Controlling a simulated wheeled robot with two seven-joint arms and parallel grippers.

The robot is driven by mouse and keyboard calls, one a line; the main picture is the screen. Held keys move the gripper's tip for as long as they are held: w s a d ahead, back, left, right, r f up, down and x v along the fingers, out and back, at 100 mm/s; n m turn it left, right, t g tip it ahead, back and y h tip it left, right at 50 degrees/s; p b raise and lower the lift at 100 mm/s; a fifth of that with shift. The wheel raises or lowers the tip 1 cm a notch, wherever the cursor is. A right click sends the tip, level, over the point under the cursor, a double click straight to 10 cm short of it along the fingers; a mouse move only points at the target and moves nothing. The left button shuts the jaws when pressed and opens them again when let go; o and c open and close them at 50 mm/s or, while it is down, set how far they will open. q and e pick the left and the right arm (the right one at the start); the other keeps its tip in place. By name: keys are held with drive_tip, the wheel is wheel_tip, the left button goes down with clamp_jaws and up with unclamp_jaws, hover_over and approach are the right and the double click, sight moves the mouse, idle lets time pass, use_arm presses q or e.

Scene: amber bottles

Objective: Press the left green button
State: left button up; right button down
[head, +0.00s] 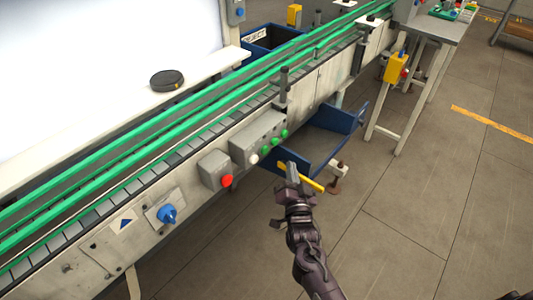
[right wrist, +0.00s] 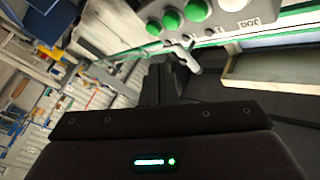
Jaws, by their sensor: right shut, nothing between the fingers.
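A grey control box (head: 257,134) on the conveyor's side carries a white button (head: 253,159) and a row of green buttons. The left green button (head: 265,152) is the one beside the white button. In the right wrist view the green button nearest the white one (right wrist: 195,10) shows near the top edge. My right gripper (head: 291,168) is shut and empty, in front of and below the box, apart from the buttons. In the right wrist view its dark fingers (right wrist: 160,82) point up the picture toward the box. My left gripper is not in view.
A grey box with a red button (head: 226,180) and a blue knob (head: 167,214) sit left along the conveyor. A blue bin (head: 325,135) with a yellow edge is behind my right gripper. The floor (head: 410,210) to the right is clear.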

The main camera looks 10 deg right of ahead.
sight(265, 150)
drive_tip(key=w+a+b, duration=0.2)
drive_tip(key=w+a, duration=0.1)
drive_tip(key=w, duration=0.1)
drive_tip(key=shift+w+a+b, duration=0.3)
drive_tip(key=shift+w+a, duration=0.1)
idle(1.9)
drive_tip(key=shift+w+a, duration=0.25)
drive_tip(key=shift+w, duration=0.1)
drive_tip(key=shift+w+a+b, duration=0.1)
drive_tip(key=shift+w+b, duration=0.05)
drive_tip(key=shift+b, duration=0.2)
